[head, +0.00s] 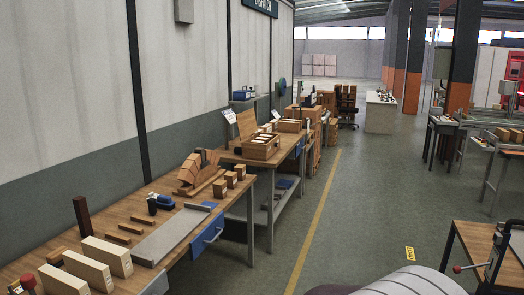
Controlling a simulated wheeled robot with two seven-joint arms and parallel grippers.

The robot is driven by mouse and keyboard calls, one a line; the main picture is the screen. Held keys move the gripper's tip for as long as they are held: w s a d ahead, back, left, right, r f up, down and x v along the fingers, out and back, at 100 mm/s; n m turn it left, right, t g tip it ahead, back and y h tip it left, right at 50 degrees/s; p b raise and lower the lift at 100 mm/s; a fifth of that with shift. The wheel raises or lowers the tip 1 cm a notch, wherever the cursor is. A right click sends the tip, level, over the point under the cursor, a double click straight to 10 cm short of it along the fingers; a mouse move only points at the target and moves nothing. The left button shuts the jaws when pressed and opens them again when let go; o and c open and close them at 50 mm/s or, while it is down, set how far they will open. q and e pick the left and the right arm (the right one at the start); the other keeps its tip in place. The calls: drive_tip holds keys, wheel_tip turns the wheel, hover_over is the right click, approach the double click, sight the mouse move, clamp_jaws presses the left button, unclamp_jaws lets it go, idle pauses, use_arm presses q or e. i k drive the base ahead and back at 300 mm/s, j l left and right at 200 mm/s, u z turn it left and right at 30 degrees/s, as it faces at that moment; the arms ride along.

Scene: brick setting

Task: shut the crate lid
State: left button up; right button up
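The wooden crate (260,152) stands on the second workbench along the left wall, well ahead of me. Its top is open, and several pale items (268,136) show at the top of it. A light wooden panel (246,123), which looks like its lid, stands raised at the crate's far left side. The hinge line is too small to make out. Neither of my grippers is in view.
The near workbench (150,205) holds wooden blocks, a grey plate and a blue-black tool. Another workbench (482,238) stands at the lower right with a dark clamp-like tool. The grey floor (360,205) between is clear, with a yellow line along it.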

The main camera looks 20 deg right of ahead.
sight(247, 120)
drive_tip(key=i+l+z, duration=0.75)
drive_tip(key=i, duration=0.3)
drive_tip(key=i+l+z, duration=0.2)
drive_tip(key=i+z, duration=0.15)
drive_tip(key=i, duration=0.8)
drive_tip(key=i+j+z, duration=0.15)
drive_tip(key=i+z, duration=0.15)
drive_tip(key=i, duration=0.85)
drive_tip(key=i+u, duration=0.1)
drive_tip(key=i, duration=0.4)
drive_tip(key=i+l+u, duration=0.15)
drive_tip(key=i, duration=0.35)
drive_tip(key=i+l+u, duration=0.1)
drive_tip(key=i, duration=0.35)
